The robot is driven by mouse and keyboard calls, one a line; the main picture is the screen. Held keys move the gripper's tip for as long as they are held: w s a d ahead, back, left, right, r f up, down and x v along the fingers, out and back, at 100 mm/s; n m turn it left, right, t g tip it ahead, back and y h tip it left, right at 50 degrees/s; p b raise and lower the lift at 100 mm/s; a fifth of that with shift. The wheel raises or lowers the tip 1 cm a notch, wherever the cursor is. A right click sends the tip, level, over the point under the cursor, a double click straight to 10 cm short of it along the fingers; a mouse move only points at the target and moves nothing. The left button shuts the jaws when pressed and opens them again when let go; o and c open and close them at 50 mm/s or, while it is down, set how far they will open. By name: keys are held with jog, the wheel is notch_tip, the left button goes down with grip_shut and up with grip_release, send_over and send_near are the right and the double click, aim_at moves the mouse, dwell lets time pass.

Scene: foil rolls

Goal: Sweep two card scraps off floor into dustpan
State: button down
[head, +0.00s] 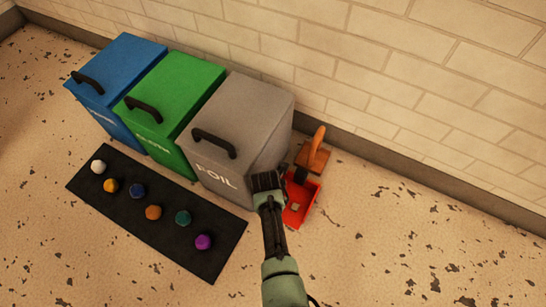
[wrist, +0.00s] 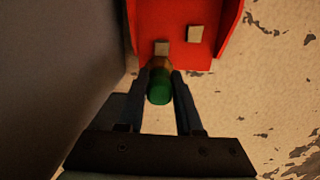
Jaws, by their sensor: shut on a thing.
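The red dustpan (head: 304,191) lies on the floor beside the grey bin, right of my gripper (head: 268,180). In the wrist view the dustpan (wrist: 180,12) is at the top. Two pale square card scraps show against its red surface: one card scrap (wrist: 195,33) farther in, the other card scrap (wrist: 162,47) close to my fingertips. My gripper (wrist: 160,82) is shut on a small green-ended thing (wrist: 159,88) with a brownish tip; I cannot tell what it is. A brush (head: 315,156) with an orange handle stands behind the dustpan near the wall.
A blue bin (head: 122,60), a green bin (head: 178,88) and a grey FOIL bin (head: 250,110) stand along the wall. A black mat (head: 125,212) with several coloured balls lies in front of them. The speckled floor to the right is clear.

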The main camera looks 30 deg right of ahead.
jog(key=shift+w+d, duration=0.1)
jog(key=shift+w+d+b, duration=0.6)
jog(key=shift+d+b, duration=0.1)
jog(key=shift+d, duration=0.25)
jog(key=shift+s+a+r, duration=0.1)
jog(key=shift+a+r, duration=0.05)
jog(key=shift+s+a+r+p, duration=0.2)
jog(key=shift+a+p, duration=0.25)
jog(key=shift+p, duration=0.35)
jog(key=shift+s+a+f, duration=0.1)
jog(key=shift+s+a, duration=0.1)
notch_tip(320, 180, up, 7)
jog(key=p, duration=0.7)
jog(key=shift+p, duration=0.3)
